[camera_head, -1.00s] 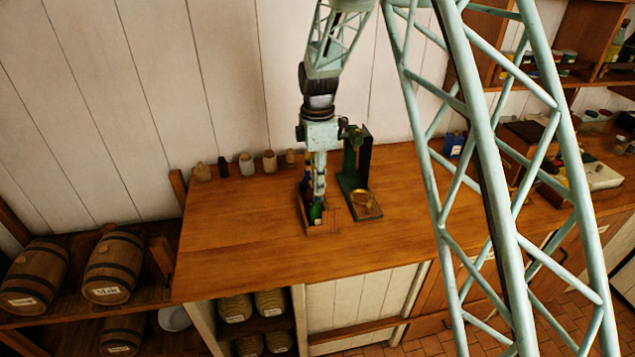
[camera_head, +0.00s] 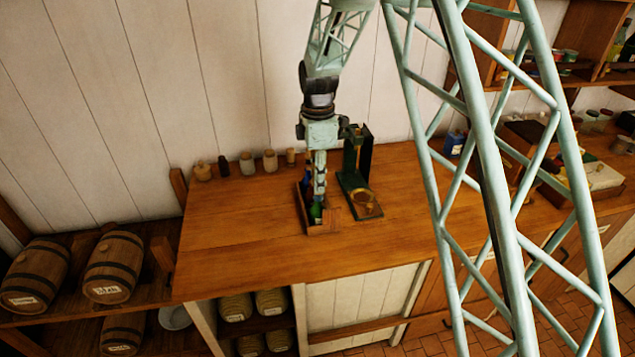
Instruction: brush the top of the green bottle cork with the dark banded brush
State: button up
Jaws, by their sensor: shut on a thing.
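My gripper (camera_head: 319,190) points down over a small wooden crate (camera_head: 322,229) on the counter. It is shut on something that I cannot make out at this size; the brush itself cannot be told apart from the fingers. The green bottle (camera_head: 316,212) stands in the front of the crate, right below my gripper. Its cork is hidden or too small to see. A blue bottle (camera_head: 307,183) stands behind it in the crate, partly hidden by my gripper. Whether anything touches the cork cannot be told.
A green stand with a brass dish (camera_head: 363,197) is close to the right of the crate. Several small jars (camera_head: 247,164) line the wall at the back. The wooden counter (camera_head: 240,230) is clear to the left. Barrels (camera_head: 112,265) lie on a lower shelf at left.

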jog(key=shift+w+a, duration=0.2)
jog(key=shift+w, duration=0.7)
jog(key=shift+s+d, duration=0.15)
jog(key=shift+s, duration=0.4)
jog(key=shift+s+d, duration=0.15)
jog(key=shift+s, duration=0.4)
jog(key=shift+w+a+r, duration=0.1)
jog(key=shift+w+a, duration=0.15)
jog(key=shift+w, duration=0.8)
jog(key=shift+w+r, duration=0.1)
jog(key=shift+r, duration=0.1)
notch_tip(320, 180, up, 2)
jog(key=shift+r+p, duration=0.2)
jog(key=shift+p, duration=0.4)
jog(key=shift+r+p, duration=1.05)
jog(key=shift+r, duration=1.45)
